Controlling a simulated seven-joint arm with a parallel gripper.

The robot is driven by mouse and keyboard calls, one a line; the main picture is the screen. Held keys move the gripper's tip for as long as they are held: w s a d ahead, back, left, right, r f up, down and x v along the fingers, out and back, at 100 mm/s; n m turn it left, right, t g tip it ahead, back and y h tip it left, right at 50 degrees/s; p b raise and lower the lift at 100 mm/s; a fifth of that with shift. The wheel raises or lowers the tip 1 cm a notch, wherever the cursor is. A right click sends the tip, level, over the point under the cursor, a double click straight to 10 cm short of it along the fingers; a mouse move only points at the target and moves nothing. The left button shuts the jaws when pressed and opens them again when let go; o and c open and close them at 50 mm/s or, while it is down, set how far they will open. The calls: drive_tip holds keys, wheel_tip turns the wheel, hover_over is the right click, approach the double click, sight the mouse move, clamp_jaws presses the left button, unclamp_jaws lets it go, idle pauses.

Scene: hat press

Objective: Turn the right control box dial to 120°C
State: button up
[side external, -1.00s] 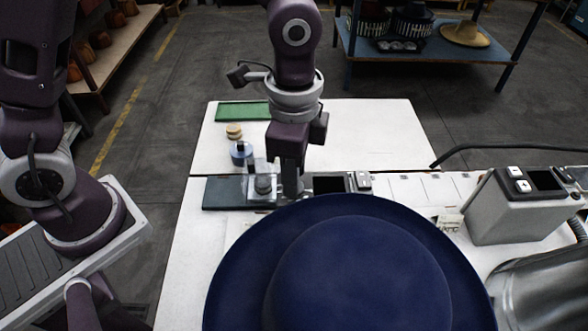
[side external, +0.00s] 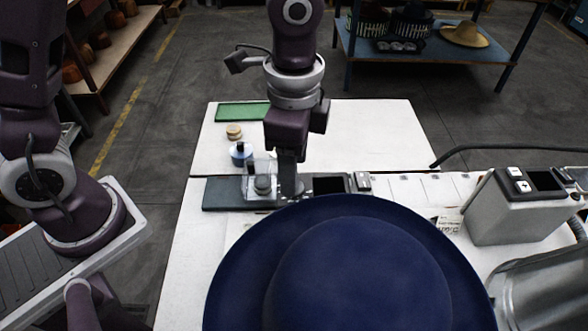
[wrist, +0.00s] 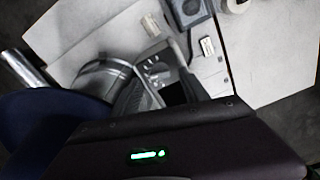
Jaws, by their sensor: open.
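My gripper (side external: 288,188) points down over the white table in the side external view. It is open, and nothing shows between its fingers. Its lower end is just left of a low unit with a dark screen (side external: 330,184), partly hidden behind the blue hat. A grey control box (side external: 515,207) with a dark screen and white buttons stands at the right, well apart from my gripper. A dark screen (wrist: 174,93) on a box shows in the wrist view.
A large blue hat (side external: 350,265) fills the front centre. A shiny metal cylinder (side external: 540,288) is at the lower right. A dark cable (side external: 500,148) crosses the right side. A blue-grey pot (side external: 240,153) stands left of my gripper. The back right tabletop (side external: 385,130) is clear.

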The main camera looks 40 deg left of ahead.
wheel_tip(320, 180, up, 5)
drive_tip(key=shift+f, duration=0.1)
drive_tip(key=shift+a, duration=0.1)
drive_tip(key=s+a+r+n+t, duration=0.2)
drive_tip(key=s+a+r+n, duration=0.1)
drive_tip(key=s+a+n, duration=0.3)
drive_tip(key=s+a+r+n+t, duration=0.3)
drive_tip(key=s+a+n, duration=0.3)
drive_tip(key=s+a, duration=0.1)
drive_tip(key=shift+s+a+r+t, duration=0.3)
drive_tip(key=shift+a+r, duration=0.05)
drive_tip(key=shift+a, duration=0.45)
